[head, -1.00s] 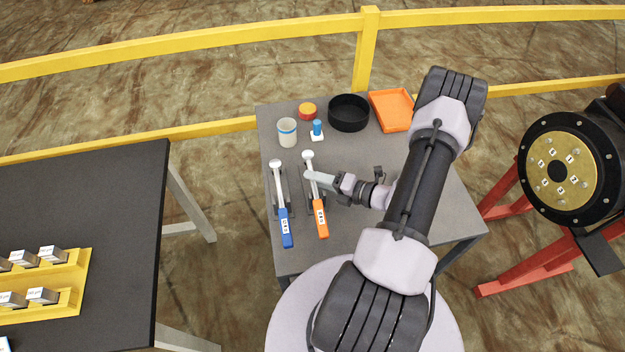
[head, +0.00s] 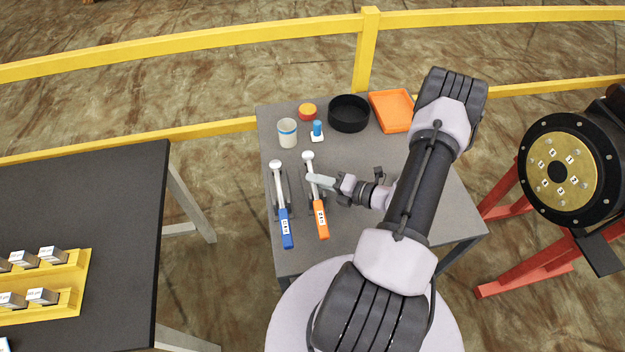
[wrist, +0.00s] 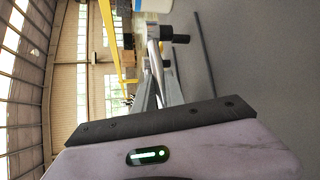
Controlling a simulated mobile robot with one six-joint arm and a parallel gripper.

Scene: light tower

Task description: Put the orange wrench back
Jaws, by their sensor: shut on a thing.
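The orange wrench (head: 321,220) has an orange handle with a white label and a silver shaft and head. It lies at the left part of the grey table, beside the blue wrench (head: 286,228), at dark rests. My gripper (head: 312,180) is shut on the orange wrench's silver shaft, reaching in from the right. In the wrist view my gripper (wrist: 160,90) is closed around the shaft, and the silver wrench head (wrist: 153,33) shows beyond the fingers. Whether the wrench is fully seated in its rest is hidden by the gripper.
Behind the wrenches stand a white cup (head: 287,139), a red-orange round container (head: 308,111), a small blue-topped item (head: 317,130), a black bowl (head: 349,117) and an orange tray (head: 392,110). A black table (head: 110,200) is at the left, a flanged machine (head: 535,175) at the right.

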